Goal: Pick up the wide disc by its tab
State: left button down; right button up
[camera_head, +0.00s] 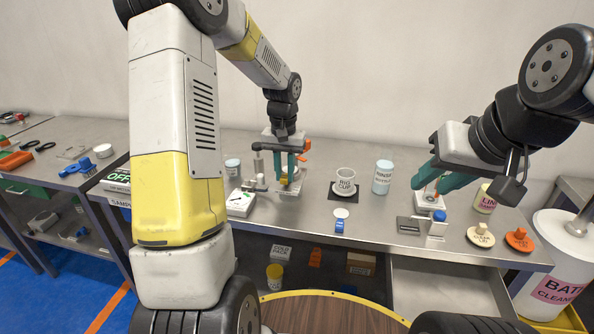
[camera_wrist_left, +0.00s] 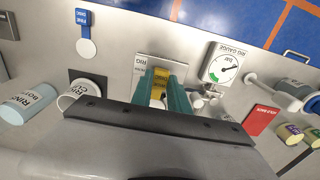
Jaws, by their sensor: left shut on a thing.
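A flat white disc with a blue tab (camera_head: 340,219) lies on the grey bench in front of the cup; in the left wrist view the white disc (camera_wrist_left: 86,48) is at the upper left. My left gripper (camera_head: 290,175) points down at the back of the bench, left of the cup. In the left wrist view its teal fingers (camera_wrist_left: 161,92) are shut on a yellow tab (camera_wrist_left: 162,74) with dark lettering. What is below that tab is largely hidden, so I cannot tell whether it belongs to a disc. My right gripper (camera_head: 429,188) looks open and empty.
A cup (camera_head: 345,180) on a dark mat and a rinse bottle (camera_head: 382,177) stand right of my left gripper. A white gauge (camera_head: 240,203) is at left. A blue-topped fixture (camera_head: 438,225) and two knobbed discs (camera_head: 481,236) are at right. The front middle is fairly clear.

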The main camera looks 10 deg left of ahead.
aim_at(285, 177)
pick_arm(q)
jog(key=shift+r, duration=1.8)
jog(key=shift+s, duration=0.1)
